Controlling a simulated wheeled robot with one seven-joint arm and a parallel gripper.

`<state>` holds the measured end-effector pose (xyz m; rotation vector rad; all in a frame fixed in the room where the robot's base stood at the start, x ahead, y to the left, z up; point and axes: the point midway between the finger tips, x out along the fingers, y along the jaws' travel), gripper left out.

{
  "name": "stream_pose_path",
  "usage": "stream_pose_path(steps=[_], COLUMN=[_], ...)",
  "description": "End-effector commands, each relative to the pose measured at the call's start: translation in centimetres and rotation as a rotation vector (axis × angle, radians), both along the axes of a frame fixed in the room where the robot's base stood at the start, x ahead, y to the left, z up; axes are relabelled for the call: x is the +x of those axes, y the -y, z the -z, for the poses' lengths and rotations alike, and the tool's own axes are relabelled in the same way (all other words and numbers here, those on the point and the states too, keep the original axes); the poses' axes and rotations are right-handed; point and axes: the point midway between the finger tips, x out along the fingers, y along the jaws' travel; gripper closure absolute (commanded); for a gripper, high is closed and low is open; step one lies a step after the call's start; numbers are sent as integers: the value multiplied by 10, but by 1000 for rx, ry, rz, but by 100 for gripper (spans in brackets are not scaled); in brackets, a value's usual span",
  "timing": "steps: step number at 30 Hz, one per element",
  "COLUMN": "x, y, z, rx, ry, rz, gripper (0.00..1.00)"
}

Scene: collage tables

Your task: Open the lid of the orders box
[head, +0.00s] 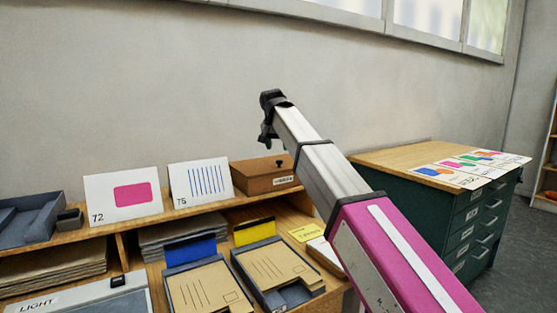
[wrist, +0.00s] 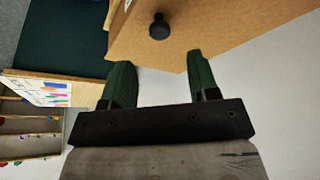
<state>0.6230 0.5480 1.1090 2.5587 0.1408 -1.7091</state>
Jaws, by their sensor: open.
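A brown box (head: 258,181) with a small white label on its front stands on the shelf against the wall, at the centre of the head view. The label's writing is too small to read. Its lid looks shut and bears a dark round knob (head: 279,163). In the wrist view the lid (wrist: 225,25) fills the top, with the black knob (wrist: 159,27) on it. My gripper (head: 266,138) is above the box in the head view. In the wrist view my gripper (wrist: 159,62) has its two green fingers apart, with nothing between them. The knob appears just beyond the fingertips, apart from them.
Cards marked 72 (head: 103,212) and 75 (head: 179,195) stand left of the box. Below are trays with brown folders (head: 275,268) and blue and yellow tabs. A green drawer cabinet (head: 455,236) with colourful sheets stands right. The wall rises close behind the box.

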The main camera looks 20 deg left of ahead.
Motion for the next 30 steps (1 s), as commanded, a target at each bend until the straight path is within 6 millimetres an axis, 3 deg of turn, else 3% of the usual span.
stream_pose_path(steps=[6, 12, 24, 29, 30], x=[14, 22, 25, 25, 25], y=[-1, -3, -3, -3, -3], z=[37, 55, 61, 61, 61], rx=[-2, 0, 1, 1, 1], ry=[-2, -1, 0, 0, 0], rz=[-1, -1, -1, -1, -1], gripper=[45, 45, 45, 97, 100])
